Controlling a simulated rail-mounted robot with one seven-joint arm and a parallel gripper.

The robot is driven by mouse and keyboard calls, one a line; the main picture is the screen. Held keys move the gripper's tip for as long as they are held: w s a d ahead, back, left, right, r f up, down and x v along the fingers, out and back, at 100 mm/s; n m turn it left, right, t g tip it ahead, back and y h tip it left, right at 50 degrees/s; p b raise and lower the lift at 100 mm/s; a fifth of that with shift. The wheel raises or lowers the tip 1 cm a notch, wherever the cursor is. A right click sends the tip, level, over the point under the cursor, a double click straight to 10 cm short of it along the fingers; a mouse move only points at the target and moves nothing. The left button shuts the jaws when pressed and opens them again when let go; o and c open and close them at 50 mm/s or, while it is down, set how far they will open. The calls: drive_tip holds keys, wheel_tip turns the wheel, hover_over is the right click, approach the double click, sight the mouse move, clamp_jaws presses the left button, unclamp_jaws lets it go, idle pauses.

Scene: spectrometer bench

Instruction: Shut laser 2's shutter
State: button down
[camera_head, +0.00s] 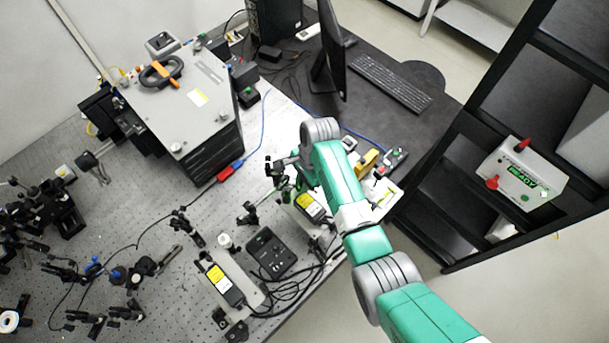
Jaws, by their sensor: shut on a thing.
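Two black lasers with yellow labels lie on the optical bench. One laser (311,207) is partly covered by my arm; the other laser (220,282) lies nearer the front edge in full view. I cannot read which one is laser 2. My gripper (277,172) is low over the bench, at the front end of the partly covered laser. It is shut on a small dark part there, which looks like that laser's shutter. The jaws and the part are too small and dark to show the shutter's position.
A black control box (271,253) with cables stands between the lasers. Optics posts (185,228) stand left of them. A large grey instrument (182,110) is at the back left, and a monitor (328,50) and keyboard (391,82) behind. A shelf holds a white box (522,175) at right.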

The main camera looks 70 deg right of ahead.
drive_tip(key=c, duration=1.4)
unclamp_jaws()
drive_tip(key=shift+c, duration=0.2)
drive_tip(key=w+v, duration=0.1)
drive_tip(key=v, duration=0.6)
drive_tip(key=shift+s+r+b, duration=0.3)
drive_tip(key=shift+s+r, duration=0.1)
drive_tip(key=shift+s, duration=0.15)
